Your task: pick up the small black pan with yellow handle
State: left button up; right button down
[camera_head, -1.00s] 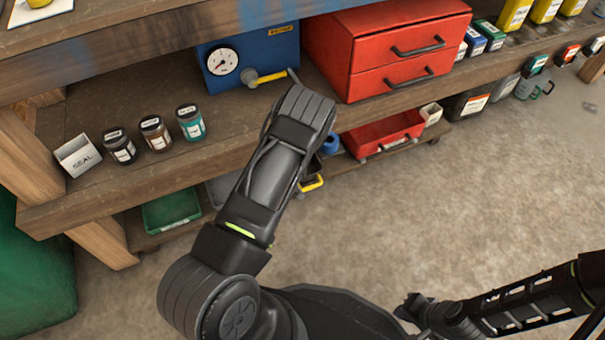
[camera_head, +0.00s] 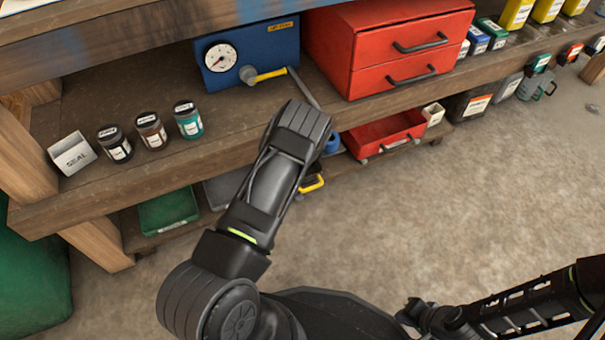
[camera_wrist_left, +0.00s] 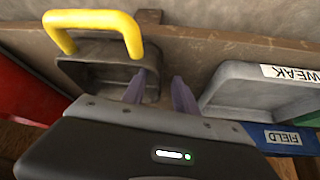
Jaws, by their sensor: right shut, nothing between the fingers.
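The small black pan (camera_wrist_left: 100,78) with its yellow handle (camera_wrist_left: 95,20) is at the upper left of the left wrist view, on a brown wooden shelf. In the head view only its yellow handle (camera_head: 312,184) shows clearly, beside my left arm, which hides much of the pan. My left gripper (camera_wrist_left: 160,88) is open. One finger overlaps the inside of the pan in the picture and the other is right of its side wall; contact cannot be told. My right gripper (camera_head: 418,314) is shut and empty over the floor at the lower right, far from the pan.
A grey tray labelled WEAK (camera_wrist_left: 255,85) and a blue bin labelled FIELD (camera_wrist_left: 283,138) lie right of the pan. A red tray (camera_head: 385,134) and green tray (camera_head: 168,211) are on the lower shelf. The workbench edge (camera_head: 110,188) overhangs it.

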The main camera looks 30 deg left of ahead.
pick_arm(q)
jog(key=shift+c, duration=0.3)
grip_shut()
dwell(1.2)
